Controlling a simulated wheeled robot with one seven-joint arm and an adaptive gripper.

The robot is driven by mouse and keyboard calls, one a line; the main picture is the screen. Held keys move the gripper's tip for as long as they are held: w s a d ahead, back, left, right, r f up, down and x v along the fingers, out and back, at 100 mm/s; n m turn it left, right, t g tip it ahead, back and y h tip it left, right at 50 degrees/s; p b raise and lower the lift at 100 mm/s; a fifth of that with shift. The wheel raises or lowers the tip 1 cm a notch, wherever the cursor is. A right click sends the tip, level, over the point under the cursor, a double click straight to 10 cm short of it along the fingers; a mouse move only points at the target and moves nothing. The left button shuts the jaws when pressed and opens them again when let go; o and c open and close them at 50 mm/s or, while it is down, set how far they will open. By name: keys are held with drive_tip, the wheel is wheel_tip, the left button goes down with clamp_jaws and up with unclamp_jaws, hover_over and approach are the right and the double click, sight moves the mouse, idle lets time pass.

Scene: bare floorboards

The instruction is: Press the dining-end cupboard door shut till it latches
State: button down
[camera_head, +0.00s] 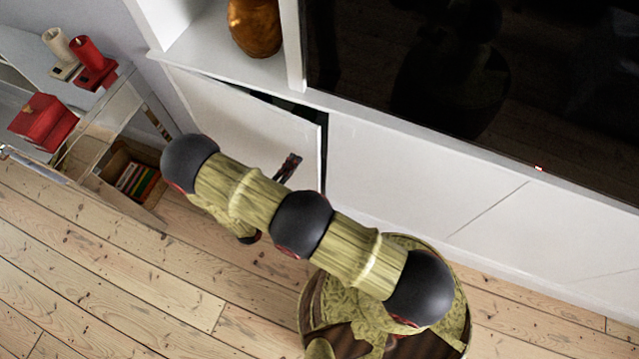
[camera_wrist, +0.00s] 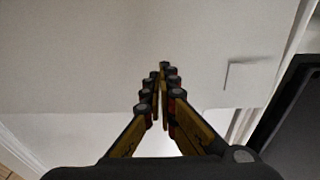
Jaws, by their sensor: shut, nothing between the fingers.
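The white cupboard door (camera_head: 235,120) is at the left end of the low white unit in the head view. It stands ajar, with a dark gap along its top edge towards its right side. My gripper (camera_head: 291,164) is in front of the door's right part, partly hidden behind my arm. In the wrist view my gripper (camera_wrist: 163,72) has its fingers together and empty, pointing at a pale flat surface that looks like the door (camera_wrist: 90,60). I cannot tell whether the fingertips touch it.
A dark screen (camera_head: 480,90) stands on the unit, and an amber vase (camera_head: 255,27) sits in an open shelf above the door. At the left, a side shelf holds a red box (camera_head: 43,122), candles (camera_head: 90,60) and books (camera_head: 137,181). Bare floorboards (camera_head: 120,270) lie in front.

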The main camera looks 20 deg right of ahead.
drive_tip(key=x, duration=0.7)
drive_tip(key=shift+w+d, duration=0.25)
drive_tip(key=shift+d, duration=0.05)
idle(2.4)
drive_tip(key=shift+f, duration=0.1)
drive_tip(key=v, duration=1.3)
drive_tip(key=shift+p, duration=0.3)
idle(0.9)
